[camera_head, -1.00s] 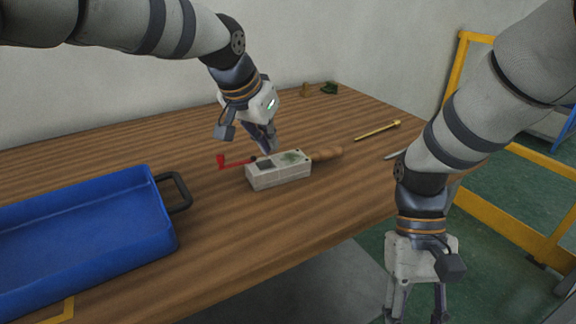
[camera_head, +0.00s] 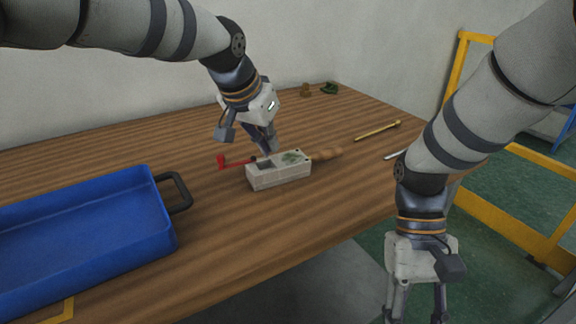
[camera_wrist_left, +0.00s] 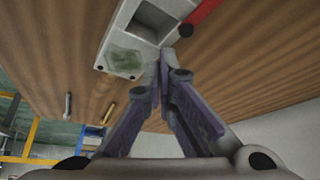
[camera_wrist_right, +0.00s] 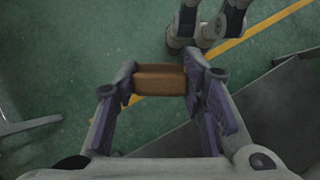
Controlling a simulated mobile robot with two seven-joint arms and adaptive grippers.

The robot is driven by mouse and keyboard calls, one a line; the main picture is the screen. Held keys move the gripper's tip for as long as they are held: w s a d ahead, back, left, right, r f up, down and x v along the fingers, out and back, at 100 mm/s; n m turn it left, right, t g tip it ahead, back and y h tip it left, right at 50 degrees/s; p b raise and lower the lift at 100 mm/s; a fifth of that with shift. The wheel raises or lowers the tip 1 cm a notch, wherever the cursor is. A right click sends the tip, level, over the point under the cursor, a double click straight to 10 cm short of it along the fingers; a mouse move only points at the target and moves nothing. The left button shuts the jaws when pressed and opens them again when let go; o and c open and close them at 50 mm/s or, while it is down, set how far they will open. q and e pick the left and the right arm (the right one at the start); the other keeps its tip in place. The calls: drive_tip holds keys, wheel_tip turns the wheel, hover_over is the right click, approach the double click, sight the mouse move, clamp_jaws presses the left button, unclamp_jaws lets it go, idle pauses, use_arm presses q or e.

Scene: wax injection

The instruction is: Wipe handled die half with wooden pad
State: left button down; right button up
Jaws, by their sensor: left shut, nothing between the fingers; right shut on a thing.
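The handled die half (camera_head: 278,178) is a pale grey block on the wooden table, with a turned wooden handle (camera_head: 326,154) at its right end. Its top has a greenish smeared patch and a square cavity; both also show on the die half in the left wrist view (camera_wrist_left: 107,50). My left gripper (camera_head: 268,149) is shut and empty, its tips close to the die half's far edge; I cannot tell if they touch. My right gripper (camera_wrist_right: 160,80) is shut on a brown block, the wooden pad (camera_wrist_right: 160,84), over the floor off the table's front right edge.
A red-handled part (camera_head: 222,162) lies at the die half's left end. A blue tray (camera_head: 160,215) with a dark handle fills the table's left. A brass-coloured rod (camera_head: 378,131) lies at the right, and small brown and green items (camera_head: 329,88) sit at the back. Yellow rails (camera_head: 525,218) stand beyond.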

use_arm(q)
drive_tip(key=shift+f, duration=0.3)
